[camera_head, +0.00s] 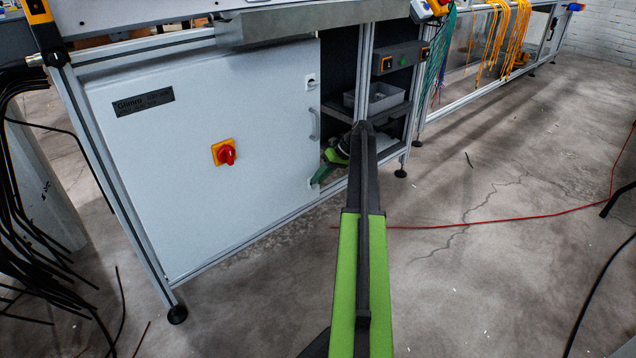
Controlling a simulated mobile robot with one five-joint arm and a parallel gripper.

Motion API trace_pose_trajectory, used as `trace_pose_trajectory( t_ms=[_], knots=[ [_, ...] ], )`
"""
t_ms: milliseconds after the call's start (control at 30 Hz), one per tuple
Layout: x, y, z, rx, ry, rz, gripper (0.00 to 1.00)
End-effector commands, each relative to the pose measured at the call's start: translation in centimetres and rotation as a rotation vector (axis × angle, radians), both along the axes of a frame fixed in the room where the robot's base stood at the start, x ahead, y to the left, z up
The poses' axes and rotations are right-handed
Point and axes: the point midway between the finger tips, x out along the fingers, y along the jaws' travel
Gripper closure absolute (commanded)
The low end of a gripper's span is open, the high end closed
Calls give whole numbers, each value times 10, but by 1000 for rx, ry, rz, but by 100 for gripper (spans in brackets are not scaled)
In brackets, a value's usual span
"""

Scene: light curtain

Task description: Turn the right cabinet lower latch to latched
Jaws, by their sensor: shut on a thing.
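The white cabinet door (200,160) is closed, with a nameplate at its upper left and a grey handle (314,124) at its right edge. The upper latch (311,82) is a small dark key-like piece on a white plate near the top right of the door. The lower latch (311,183) is at the door's lower right edge, mostly hidden by my gripper. My gripper (318,180) reaches in from the right, its green fingers shut at the lower latch. The latch's angle cannot be made out.
A red rotary switch on a yellow plate (225,153) sits mid-door. Right of the door is an open bay with a grey bin (378,98) on a shelf. An aluminium frame post stands beside my arm. A red cable (480,222) crosses the open floor.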

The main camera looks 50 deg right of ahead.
Motion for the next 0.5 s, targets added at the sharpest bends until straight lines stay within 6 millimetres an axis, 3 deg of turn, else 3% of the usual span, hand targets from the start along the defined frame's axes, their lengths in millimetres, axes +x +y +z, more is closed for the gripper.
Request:
trace_pose_trajectory(
  t_ms=[500],
  knots=[
    [0,-1,-3,134,-3,5,100]
  ],
)
